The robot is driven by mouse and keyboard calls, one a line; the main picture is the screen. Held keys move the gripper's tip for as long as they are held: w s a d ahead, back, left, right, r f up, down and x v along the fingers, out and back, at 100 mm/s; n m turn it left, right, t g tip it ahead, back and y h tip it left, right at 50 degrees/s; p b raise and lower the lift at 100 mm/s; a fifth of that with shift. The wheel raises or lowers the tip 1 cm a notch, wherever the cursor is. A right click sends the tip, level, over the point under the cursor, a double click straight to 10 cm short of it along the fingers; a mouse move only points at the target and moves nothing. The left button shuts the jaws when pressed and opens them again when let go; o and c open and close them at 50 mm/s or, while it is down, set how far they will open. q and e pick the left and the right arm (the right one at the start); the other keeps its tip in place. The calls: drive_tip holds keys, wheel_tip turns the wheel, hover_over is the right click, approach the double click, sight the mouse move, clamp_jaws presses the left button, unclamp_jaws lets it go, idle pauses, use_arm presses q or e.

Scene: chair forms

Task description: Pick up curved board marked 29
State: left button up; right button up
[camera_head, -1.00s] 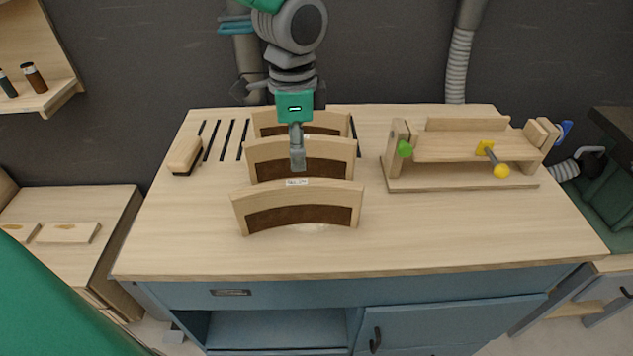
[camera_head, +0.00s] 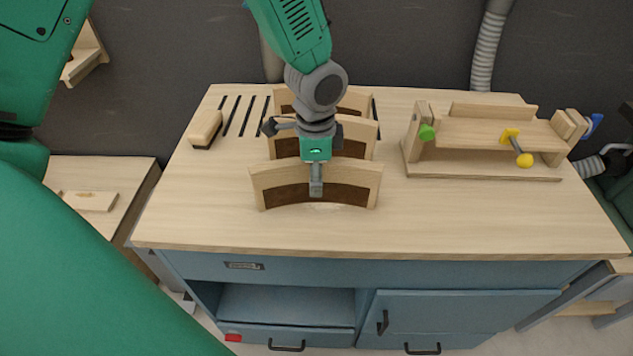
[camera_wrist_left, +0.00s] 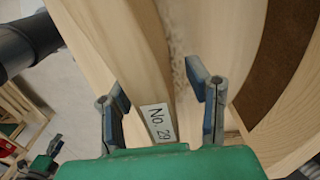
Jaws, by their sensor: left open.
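The curved board marked 29 (camera_head: 268,176) is the front one of several pale wooden boards with dark brown faces, standing upright on the workbench. In the left wrist view its label reads "No. 29" on the pale edge (camera_wrist_left: 158,122). My left gripper (camera_head: 316,190) is over the middle of this front board, pointing down and hiding its label in the head view. In the wrist view the gripper (camera_wrist_left: 163,98) is open, with one finger to each side of the labelled edge. I cannot tell whether either finger touches the wood. My right gripper is not in view.
Two similar curved boards (camera_head: 358,138) stand close behind. A wooden fixture (camera_head: 480,172) with green and yellow knobs is to the right. The bench's front top (camera_head: 450,225) is clear.

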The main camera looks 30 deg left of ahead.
use_arm(q)
drive_tip(key=shift+w+f, duration=0.1)
drive_tip(key=shift+f, duration=0.5)
drive_tip(key=shift+r, duration=0.1)
clamp_jaws()
